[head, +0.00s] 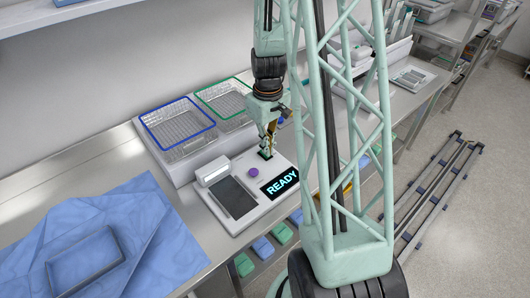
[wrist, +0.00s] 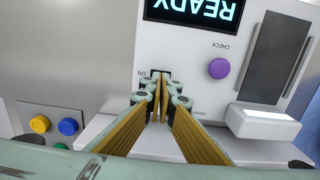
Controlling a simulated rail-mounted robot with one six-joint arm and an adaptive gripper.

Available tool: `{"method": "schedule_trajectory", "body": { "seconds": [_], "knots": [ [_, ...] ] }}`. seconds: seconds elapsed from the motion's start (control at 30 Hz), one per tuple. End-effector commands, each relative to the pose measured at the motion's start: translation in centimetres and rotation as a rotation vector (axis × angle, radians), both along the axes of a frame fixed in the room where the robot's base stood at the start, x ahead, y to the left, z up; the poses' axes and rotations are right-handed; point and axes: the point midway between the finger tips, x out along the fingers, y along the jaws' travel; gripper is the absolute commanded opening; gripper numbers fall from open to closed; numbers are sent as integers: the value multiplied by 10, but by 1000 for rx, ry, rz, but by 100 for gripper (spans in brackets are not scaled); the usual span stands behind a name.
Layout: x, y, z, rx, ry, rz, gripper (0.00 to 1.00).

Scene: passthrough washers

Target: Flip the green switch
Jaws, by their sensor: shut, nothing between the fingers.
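My gripper (head: 267,150) points down at the white control panel (head: 236,214), just behind the lit READY display (head: 279,184). In the wrist view, my gripper (wrist: 161,80) is shut and empty, with its fingertips at a dark slot (wrist: 160,73) beside the letters "ON". No green switch lever shows clearly; the fingertips cover most of the slot, so its position is hidden. I cannot tell whether the tips touch anything there. A purple button (wrist: 219,68) marked CHECK sits to the right of the slot in the wrist view.
A blue-rimmed basket (head: 180,128) and a green-rimmed basket (head: 222,97) stand behind the panel. A blue cloth (head: 150,225) with a tray (head: 85,262) lies at left. Yellow (wrist: 39,124) and blue (wrist: 68,126) buttons sit left in the wrist view.

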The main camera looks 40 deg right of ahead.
Motion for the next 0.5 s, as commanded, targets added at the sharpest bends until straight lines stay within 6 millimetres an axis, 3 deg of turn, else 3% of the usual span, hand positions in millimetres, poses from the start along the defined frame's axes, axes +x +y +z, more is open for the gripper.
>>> {"method": "schedule_trajectory", "body": {
  "seconds": [0.5],
  "knots": [
    [0,0,26,0,0,0,0]
  ]
}}
